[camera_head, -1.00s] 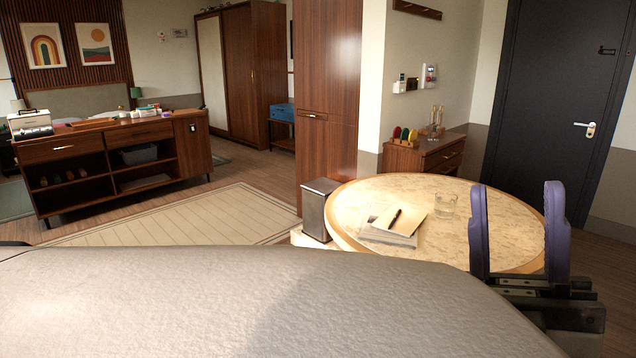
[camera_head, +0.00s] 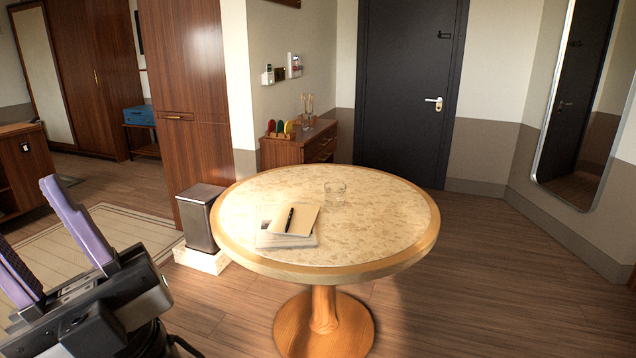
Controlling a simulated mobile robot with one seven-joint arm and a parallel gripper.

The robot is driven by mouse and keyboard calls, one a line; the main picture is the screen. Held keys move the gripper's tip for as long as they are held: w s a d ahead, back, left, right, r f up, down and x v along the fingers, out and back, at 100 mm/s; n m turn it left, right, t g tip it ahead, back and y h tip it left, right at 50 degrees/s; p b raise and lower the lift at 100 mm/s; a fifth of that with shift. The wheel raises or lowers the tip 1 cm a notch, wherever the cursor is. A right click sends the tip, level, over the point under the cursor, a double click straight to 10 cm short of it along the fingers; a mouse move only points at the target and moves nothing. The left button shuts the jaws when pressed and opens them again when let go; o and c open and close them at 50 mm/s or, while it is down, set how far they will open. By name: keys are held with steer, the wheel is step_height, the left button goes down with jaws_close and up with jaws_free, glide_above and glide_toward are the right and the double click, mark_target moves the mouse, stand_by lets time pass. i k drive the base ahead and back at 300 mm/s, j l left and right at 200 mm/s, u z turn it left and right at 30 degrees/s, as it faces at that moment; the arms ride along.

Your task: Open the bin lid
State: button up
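The bin (camera_head: 198,222) is a metal box with a dark lid (camera_head: 201,194), which looks closed. It stands on a pale low base (camera_head: 203,260) on the floor, left of the round table and in front of the wooden cabinet. My gripper (camera_head: 48,228) is at the lower left, with its two purple fingers spread apart and nothing between them. It is nearer to me than the bin, to its left, and clear of it.
A tall wooden cabinet (camera_head: 182,110) is behind the bin. A rug (camera_head: 115,232) lies left. Floor at right is free.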

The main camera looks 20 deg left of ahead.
mark_target(200, 193)
steer(key=i+j+u, duration=0.1)
steer(key=j+u, duration=0.2)
steer(key=j, duration=0.15)
steer(key=i+j+u, duration=0.25)
steer(key=j, duration=0.2)
steer(key=i+j+u, duration=0.2)
steer(key=j+u, duration=0.25)
steer(key=i+j+u, duration=0.2)
steer(key=j+u, duration=0.2)
steer(key=i+j+u, duration=0.3)
steer(key=u, duration=0.15)
steer(key=i+j+u, duration=0.25)
steer(key=u, duration=0.2)
steer(key=i+u, duration=0.25)
steer(key=i, duration=1)
steer(key=i+j+z, duration=0.15)
steer(key=i+z, duration=0.25)
steer(key=i+j+z, duration=0.35)
steer(key=i, duration=0.2)
steer(key=i+j+z, duration=0.2)
steer(key=z, duration=0.25)
steer(key=i+j+z, duration=0.3)
steer(key=z, duration=0.15)
steer(key=i+j+z, duration=0.2)
steer(key=j+z, duration=0.2)
steer(key=i+j+z, duration=0.1)
steer(key=j+z, duration=0.6)
steer(key=j, duration=0.2)
steer(key=j+z, duration=0.25)
steer(key=j, duration=0.2)
